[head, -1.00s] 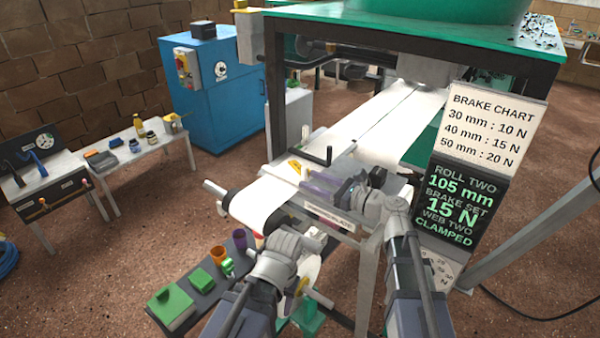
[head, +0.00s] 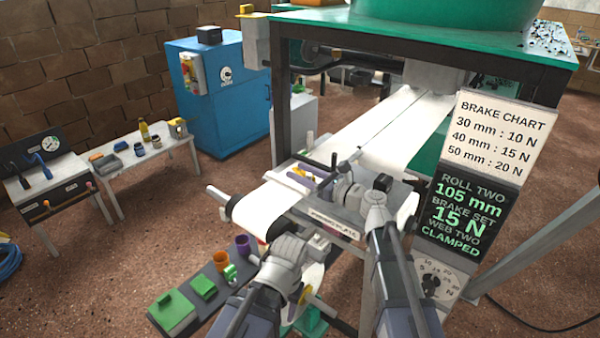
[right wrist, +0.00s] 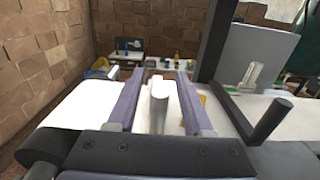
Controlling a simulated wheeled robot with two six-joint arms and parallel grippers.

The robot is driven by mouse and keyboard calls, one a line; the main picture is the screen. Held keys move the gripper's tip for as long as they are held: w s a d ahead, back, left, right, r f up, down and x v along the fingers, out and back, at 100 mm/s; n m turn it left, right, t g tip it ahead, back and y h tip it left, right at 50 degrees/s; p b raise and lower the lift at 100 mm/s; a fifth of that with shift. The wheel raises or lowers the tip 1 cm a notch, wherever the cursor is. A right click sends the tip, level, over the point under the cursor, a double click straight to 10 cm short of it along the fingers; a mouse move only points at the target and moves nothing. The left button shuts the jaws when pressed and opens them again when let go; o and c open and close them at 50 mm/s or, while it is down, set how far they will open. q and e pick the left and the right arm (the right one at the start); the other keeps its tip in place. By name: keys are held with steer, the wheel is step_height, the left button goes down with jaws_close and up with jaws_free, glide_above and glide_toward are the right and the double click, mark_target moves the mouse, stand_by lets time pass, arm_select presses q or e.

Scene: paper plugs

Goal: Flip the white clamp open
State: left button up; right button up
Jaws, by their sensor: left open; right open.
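The white clamp (right wrist: 160,90) appears as a pale bar with a rounded end, standing over the white paper web. My right gripper (right wrist: 158,76) is open, with its two purple fingers on either side of the bar. I cannot tell whether they touch it. In the head view my right gripper (head: 312,178) reaches over the web table from the right, and the clamp is hard to make out there. My left gripper (head: 312,244) is open, low in front of the table near the parts shelf.
A dark L-shaped handle (right wrist: 268,123) stands right of my right fingers in the wrist view. A shelf with green blocks (head: 172,312) and cups (head: 243,245) lies lower left. The brake chart sign (head: 500,138) stands right.

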steer(key=shift+w+a, duration=0.15)
steer(key=shift+a, duration=0.05)
jaws_close()
stand_by(0.4)
stand_by(1.0)
